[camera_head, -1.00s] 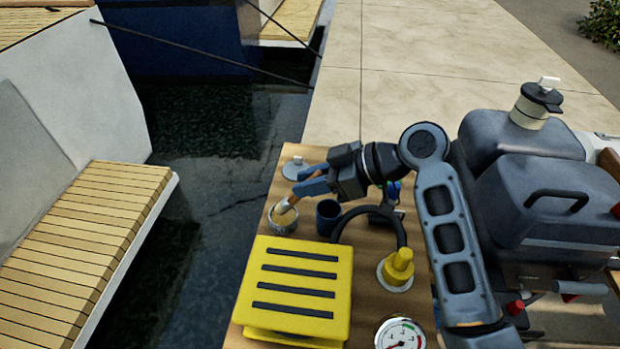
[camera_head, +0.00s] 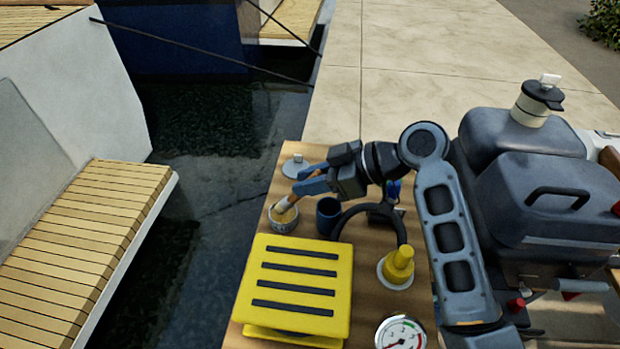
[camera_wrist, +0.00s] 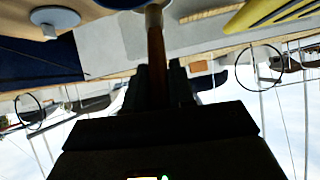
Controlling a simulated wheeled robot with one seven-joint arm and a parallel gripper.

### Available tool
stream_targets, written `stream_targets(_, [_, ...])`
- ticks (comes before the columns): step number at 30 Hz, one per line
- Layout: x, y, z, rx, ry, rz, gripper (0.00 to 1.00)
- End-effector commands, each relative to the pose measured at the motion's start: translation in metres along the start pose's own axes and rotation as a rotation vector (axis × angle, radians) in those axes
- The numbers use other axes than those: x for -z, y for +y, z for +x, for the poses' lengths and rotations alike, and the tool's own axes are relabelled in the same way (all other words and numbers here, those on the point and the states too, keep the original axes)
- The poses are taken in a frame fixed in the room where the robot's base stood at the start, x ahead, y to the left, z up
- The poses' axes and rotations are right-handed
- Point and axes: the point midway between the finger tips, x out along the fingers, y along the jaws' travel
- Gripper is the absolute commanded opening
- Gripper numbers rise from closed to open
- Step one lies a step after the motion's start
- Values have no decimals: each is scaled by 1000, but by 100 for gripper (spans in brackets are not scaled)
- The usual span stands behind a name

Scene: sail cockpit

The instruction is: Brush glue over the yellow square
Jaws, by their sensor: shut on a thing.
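My gripper (camera_head: 305,186) is shut on a wooden-handled brush (camera_head: 285,204), which tilts down to the left. The brush's pale tip is at the rim of a small grey pot (camera_head: 284,226) with yellowish contents; I cannot tell whether it touches them. In the wrist view the brush handle (camera_wrist: 156,55) runs up from between the dark fingers, and its end is cut off by the top edge. I cannot make out a separate yellow square for certain. The large squarish yellow thing is a pedal-like block (camera_head: 258,275) with black strips, nearer on the table.
The wooden table (camera_head: 365,275) also holds a dark blue cup (camera_head: 328,216), a grey lid (camera_head: 295,168), a black hose (camera_head: 345,215), a yellow fitting (camera_head: 399,267) and a gauge (camera_head: 401,334). Dark water lies left of the table. Grey containers (camera_head: 550,210) stand right.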

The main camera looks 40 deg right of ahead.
Motion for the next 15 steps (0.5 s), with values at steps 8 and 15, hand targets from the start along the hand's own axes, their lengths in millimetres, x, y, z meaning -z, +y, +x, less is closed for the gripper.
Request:
stream_targets(8, [-3, 0, 2, 0, 0, 0, 0])
stream_targets(15, [-5, 0, 3, 0, 0, 0, 0])
